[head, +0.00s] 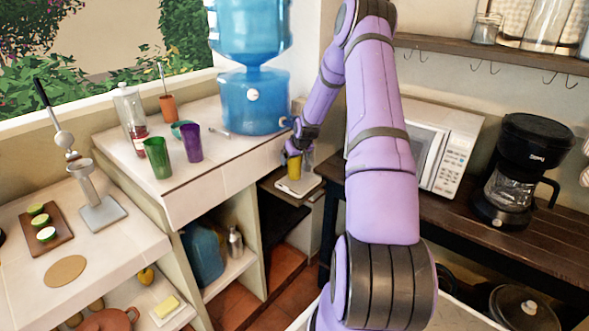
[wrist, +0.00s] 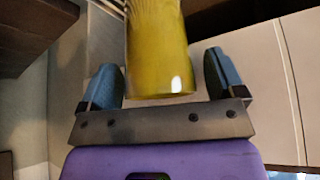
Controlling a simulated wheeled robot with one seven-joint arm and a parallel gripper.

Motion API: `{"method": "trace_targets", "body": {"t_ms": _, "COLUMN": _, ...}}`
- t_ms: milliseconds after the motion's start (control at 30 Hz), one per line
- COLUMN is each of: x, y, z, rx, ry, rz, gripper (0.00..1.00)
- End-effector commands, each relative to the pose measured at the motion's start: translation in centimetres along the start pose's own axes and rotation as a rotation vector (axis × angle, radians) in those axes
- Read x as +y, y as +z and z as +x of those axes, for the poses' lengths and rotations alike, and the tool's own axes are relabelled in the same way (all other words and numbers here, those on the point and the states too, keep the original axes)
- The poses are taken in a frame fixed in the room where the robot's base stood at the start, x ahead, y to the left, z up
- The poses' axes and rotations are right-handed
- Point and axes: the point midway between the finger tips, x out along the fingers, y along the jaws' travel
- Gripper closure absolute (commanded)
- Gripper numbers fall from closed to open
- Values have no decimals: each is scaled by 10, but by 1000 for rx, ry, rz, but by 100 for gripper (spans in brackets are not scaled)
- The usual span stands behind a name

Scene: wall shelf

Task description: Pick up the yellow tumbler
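The yellow tumbler (head: 294,168) stands on a white flat item (head: 300,187) on the low dark shelf between the counter and the wooden bench. In the wrist view the tumbler (wrist: 158,50) is between the two blue-grey fingers of my gripper (wrist: 166,80). The left finger is close to the tumbler's side, and a narrow gap shows at the right finger. The fingers are apart, and I see no clear grip. In the head view my gripper (head: 297,148) is at the tumbler's upper part, and my wrist hides some of it.
A green tumbler (head: 158,158) and a purple tumbler (head: 192,143) stand on the tiled counter to the left. A microwave (head: 445,150) and a coffee maker (head: 515,170) stand on the bench to the right.

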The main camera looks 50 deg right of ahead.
Motion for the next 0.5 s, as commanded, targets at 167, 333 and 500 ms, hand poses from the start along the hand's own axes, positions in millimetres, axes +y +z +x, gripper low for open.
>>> {"method": "trace_targets", "body": {"t_ms": 167, "x": 0, "y": 0, "z": 0, "rx": 0, "ry": 0, "rz": 0, "gripper": 53}}
{"method": "trace_targets", "body": {"t_ms": 333, "x": 0, "y": 0, "z": 0, "rx": 1, "ry": 0, "rz": 0, "gripper": 89}}
{"method": "trace_targets", "body": {"t_ms": 500, "x": 0, "y": 0, "z": 0, "rx": 1, "ry": 0, "rz": 0, "gripper": 96}}
